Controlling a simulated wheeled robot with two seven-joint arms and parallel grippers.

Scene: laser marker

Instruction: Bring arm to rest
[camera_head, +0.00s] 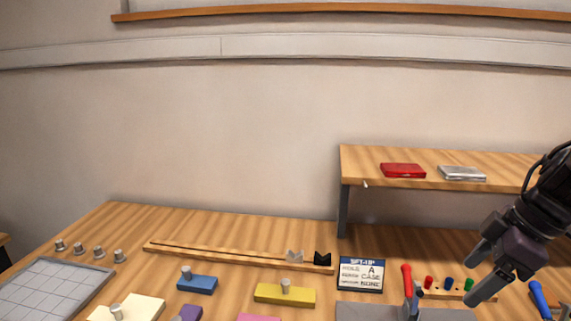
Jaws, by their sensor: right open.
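My right gripper (478,275) comes in from the right edge, dark grey and black. Its two fingers are apart with nothing between them. It hangs over the right part of the wooden table (230,228), in front of the raised shelf, with small coloured pegs behind and beside its fingers. Whether the fingers touch anything below cannot be told. My left gripper is not in this view.
A raised shelf (360,160) holds a red case (403,170) and a silver case (462,173). A set-up card (361,274), red-handled tool (407,280), blue-handled tool (540,300), yellow block (285,294), blue block (197,284) and gridded tray (50,288) lie on the table.

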